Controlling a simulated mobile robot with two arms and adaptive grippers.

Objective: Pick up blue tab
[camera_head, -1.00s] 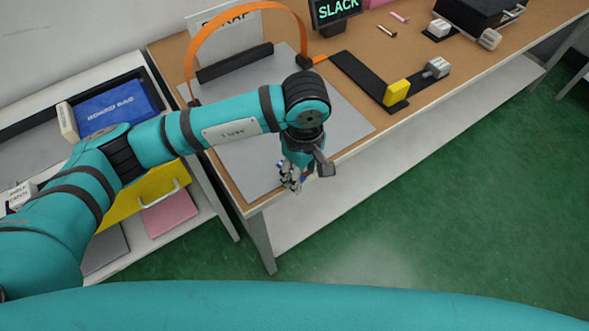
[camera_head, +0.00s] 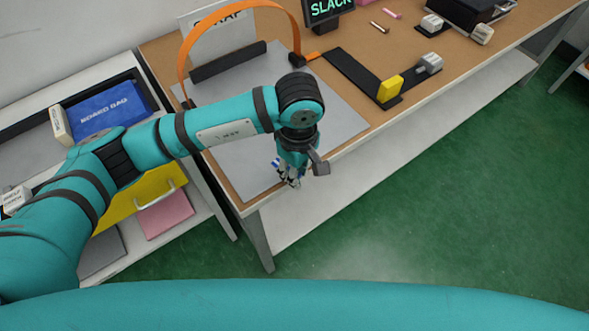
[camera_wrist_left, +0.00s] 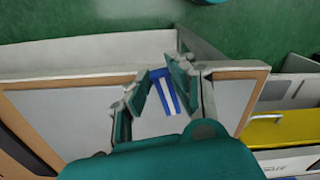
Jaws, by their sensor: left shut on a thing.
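My left gripper (camera_head: 287,178) points down over the grey mat (camera_head: 340,106) near the front left part of the bench. The blue tab (camera_head: 276,163) shows as a small blue patch at its fingers, mostly hidden by them. In the left wrist view the blue tab (camera_wrist_left: 159,73) is a blue piece with a pale strip between two blue edges. It lies between the fingers of my left gripper (camera_wrist_left: 155,84), which are shut on it. I cannot tell whether it touches the mat. My right gripper is not in view.
An orange arch (camera_head: 236,5) and a grey panel (camera_head: 222,33) stand behind my arm. A yellow block (camera_head: 390,89) on a black base and a SLACK display (camera_head: 328,8) are to the right. A lower shelf with a blue bag (camera_head: 104,110) is left.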

